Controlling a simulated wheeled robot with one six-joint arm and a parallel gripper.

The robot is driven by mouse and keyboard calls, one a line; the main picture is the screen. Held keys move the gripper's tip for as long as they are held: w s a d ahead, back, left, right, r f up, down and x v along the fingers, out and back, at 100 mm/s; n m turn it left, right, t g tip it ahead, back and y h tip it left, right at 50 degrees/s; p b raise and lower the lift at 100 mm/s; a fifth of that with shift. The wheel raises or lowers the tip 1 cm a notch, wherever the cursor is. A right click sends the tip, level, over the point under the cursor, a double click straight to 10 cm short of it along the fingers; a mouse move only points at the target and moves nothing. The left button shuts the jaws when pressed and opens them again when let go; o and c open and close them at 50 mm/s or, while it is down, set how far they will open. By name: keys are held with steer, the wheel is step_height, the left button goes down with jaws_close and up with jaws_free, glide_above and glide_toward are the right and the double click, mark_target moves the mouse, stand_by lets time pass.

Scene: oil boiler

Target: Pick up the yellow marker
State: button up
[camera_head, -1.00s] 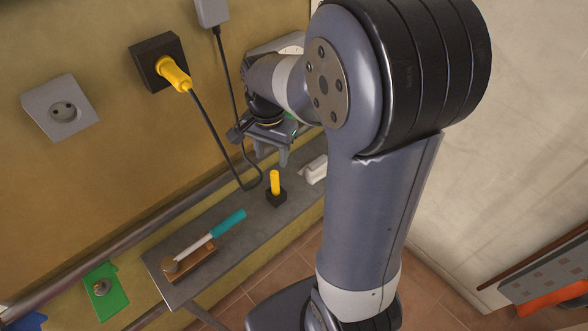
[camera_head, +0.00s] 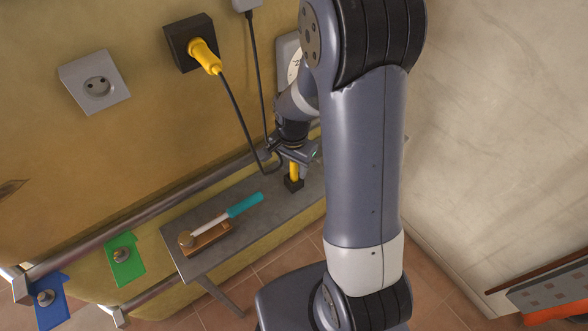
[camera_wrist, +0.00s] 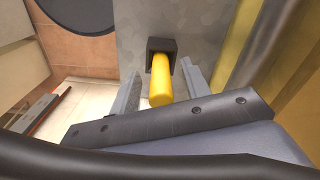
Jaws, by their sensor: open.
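The yellow marker (camera_head: 294,171) stands upright in a small black square holder (camera_head: 293,185) on the narrow grey shelf (camera_head: 185,226). In the wrist view the marker (camera_wrist: 161,82) lies between the two open fingers of my gripper (camera_wrist: 158,88), with a gap on each side. Its lower end sits in the black holder (camera_wrist: 161,46). In the head view my gripper (camera_head: 296,158) is right above and around the marker's top, which it partly hides.
A teal-handled tool (camera_head: 243,205) rests on a wooden block (camera_head: 208,238) to the left on the shelf. A black cable from the yellow plug (camera_head: 206,56) hangs close behind my gripper. Green (camera_head: 125,260) and blue (camera_head: 50,298) tags hang at lower left.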

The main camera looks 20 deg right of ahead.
steer(key=shift+f, duration=0.55)
steer(key=shift+c, duration=0.4)
jaws_close()
